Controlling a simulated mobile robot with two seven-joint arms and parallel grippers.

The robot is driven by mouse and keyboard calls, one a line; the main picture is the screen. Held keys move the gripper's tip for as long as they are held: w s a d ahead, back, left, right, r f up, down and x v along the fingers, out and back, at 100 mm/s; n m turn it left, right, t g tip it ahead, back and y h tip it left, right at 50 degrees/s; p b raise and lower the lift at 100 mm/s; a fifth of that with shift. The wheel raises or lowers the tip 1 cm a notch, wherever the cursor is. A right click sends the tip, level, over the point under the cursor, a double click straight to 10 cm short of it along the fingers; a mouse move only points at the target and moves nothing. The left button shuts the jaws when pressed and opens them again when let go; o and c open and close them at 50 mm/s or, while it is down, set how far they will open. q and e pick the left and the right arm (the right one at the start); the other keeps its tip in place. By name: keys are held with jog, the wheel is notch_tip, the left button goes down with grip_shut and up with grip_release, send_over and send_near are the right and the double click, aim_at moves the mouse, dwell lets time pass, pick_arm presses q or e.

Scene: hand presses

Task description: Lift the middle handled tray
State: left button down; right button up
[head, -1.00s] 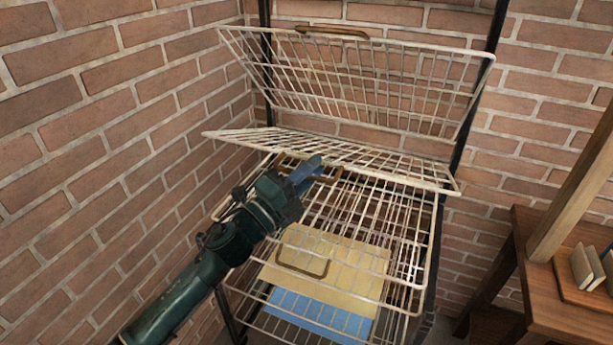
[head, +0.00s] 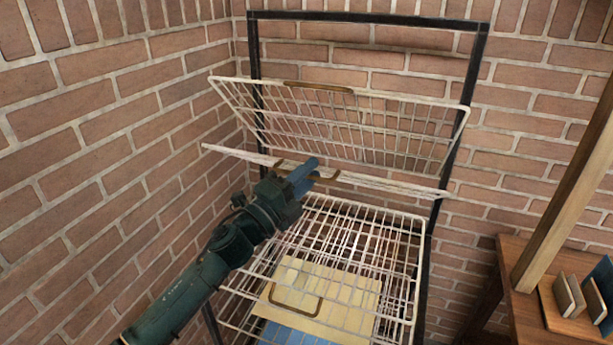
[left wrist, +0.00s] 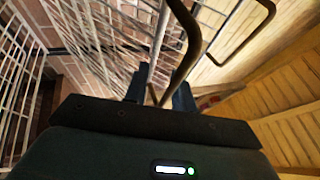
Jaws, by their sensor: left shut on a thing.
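The middle handled tray (head: 405,186) is a white wire shelf with a brass handle (head: 326,179) at its front. It is raised and shows almost edge-on in the head view. My left gripper (head: 302,176), dark green with blue fingers, is shut on that handle. The left wrist view shows the brass handle (left wrist: 190,45) passing between the fingers (left wrist: 160,92). The fingers hide part of the handle. My right gripper is not in view.
Above it, an upper wire tray (head: 350,115) with a brass handle stands tilted up on the black frame (head: 370,18). Below, a wire tray (head: 410,290) shows tan and blue sheets. Brick walls close the left and back. A wooden table (head: 525,285) with books stands right.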

pick_arm(q)
jog(key=c, duration=1.5)
grip_release()
jog(key=shift+c, duration=0.2)
jog(key=shift+w, duration=0.1)
jog(key=b+v, duration=0.3)
jog(key=v, duration=1)
jog(key=shift+c, duration=0.4)
